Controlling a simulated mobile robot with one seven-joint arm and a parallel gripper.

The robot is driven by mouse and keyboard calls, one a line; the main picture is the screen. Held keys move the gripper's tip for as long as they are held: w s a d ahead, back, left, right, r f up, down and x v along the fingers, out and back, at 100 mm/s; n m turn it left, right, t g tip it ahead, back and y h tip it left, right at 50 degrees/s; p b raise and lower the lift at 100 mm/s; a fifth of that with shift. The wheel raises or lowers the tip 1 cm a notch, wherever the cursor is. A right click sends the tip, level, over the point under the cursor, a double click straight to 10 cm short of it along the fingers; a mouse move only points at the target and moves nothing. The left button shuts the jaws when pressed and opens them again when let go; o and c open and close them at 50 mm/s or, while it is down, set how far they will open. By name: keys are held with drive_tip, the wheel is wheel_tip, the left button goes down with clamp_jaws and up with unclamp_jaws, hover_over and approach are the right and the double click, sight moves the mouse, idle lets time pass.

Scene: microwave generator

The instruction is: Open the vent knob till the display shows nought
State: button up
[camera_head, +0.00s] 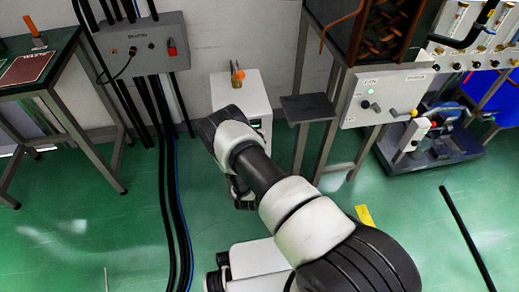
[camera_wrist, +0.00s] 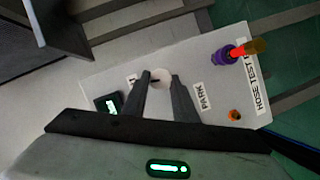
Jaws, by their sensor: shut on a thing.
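In the wrist view a pale round knob (camera_wrist: 161,76) sits on the light face of a white box (camera_wrist: 205,68). My gripper (camera_wrist: 160,80) has its two dark fingers on either side of the knob, shut on it. A small dark display (camera_wrist: 108,103) with green digits is left of the fingers; I cannot read the digits. A label beside the knob is mostly hidden by a finger. In the head view the white box (camera_head: 256,92) stands behind my arm, which hides the knob and the fingertips.
A purple and red fitting (camera_wrist: 232,53) sticks out near the "HOSE TEST" label, with an orange part (camera_wrist: 234,115) near "PARK". A dark shelf (camera_head: 308,108) is just right of the box. Black hoses (camera_head: 158,130) run down at left. Green floor is open in front.

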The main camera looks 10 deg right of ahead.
drive_tip(key=o, duration=1.1)
drive_tip(key=p+v, duration=0.4)
drive_tip(key=v, duration=1.3)
drive_tip(key=shift+s, duration=0.25)
